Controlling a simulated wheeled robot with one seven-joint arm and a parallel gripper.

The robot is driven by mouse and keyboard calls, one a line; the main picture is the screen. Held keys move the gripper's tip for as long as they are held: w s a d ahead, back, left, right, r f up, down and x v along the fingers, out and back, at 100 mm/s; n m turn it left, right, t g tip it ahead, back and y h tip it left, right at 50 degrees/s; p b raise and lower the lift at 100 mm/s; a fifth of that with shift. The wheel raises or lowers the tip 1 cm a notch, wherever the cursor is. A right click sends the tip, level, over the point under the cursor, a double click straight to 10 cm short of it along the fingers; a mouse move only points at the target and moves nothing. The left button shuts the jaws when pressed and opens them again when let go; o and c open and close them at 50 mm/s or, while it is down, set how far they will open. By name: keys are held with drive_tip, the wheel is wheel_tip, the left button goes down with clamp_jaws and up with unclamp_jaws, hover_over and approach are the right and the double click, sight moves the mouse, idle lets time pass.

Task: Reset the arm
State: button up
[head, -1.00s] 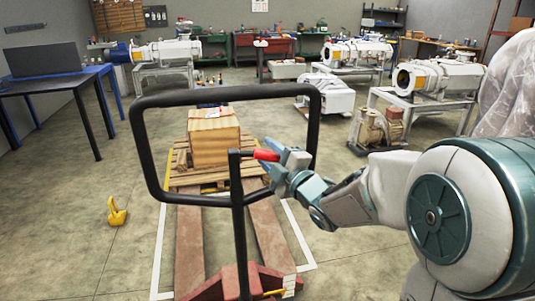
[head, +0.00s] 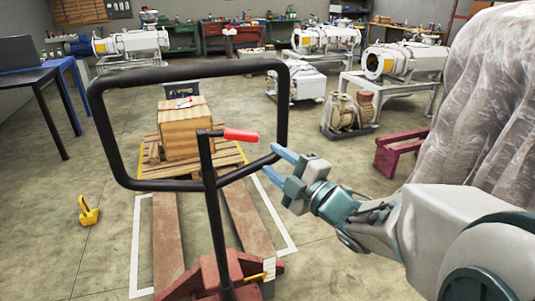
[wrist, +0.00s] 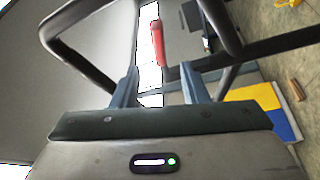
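My gripper (head: 278,165) is open and empty, just to the right of the pallet jack handle in the head view. Its two blue fingers point toward the black handle frame (head: 98,125). The red lever grip (head: 241,135) sits on the handle post, a little above and left of my fingertips, and I see no contact. In the wrist view the two fingers of my gripper (wrist: 162,85) stand apart. The red lever (wrist: 157,40) shows beyond them, between the fingertips, with the black handle frame (wrist: 75,62) around it.
A wooden box (head: 185,130) stands on a pallet (head: 232,157) over the jack's forks. A yellow object (head: 88,211) lies on the floor at left. A plastic-wrapped item (head: 490,110) stands close by my arm at right. Several machines stand behind.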

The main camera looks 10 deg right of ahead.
drive_tip(key=s+d+f+m+g+h+p, duration=0.15)
drive_tip(key=d+m+g+h+p, duration=0.4)
drive_tip(key=d+m+h, duration=0.75)
drive_tip(key=s+a+m+g+y+p, duration=0.1)
drive_tip(key=s+a+m+g+p, duration=0.2)
drive_tip(key=s, duration=0.4)
drive_tip(key=s+a+m+g+p, duration=0.3)
drive_tip(key=s+m+g, duration=0.1)
drive_tip(key=s, duration=0.4)
drive_tip(key=shift+f+m+y, duration=0.4)
drive_tip(key=shift+f+m, duration=0.05)
drive_tip(key=shift+m, duration=0.45)
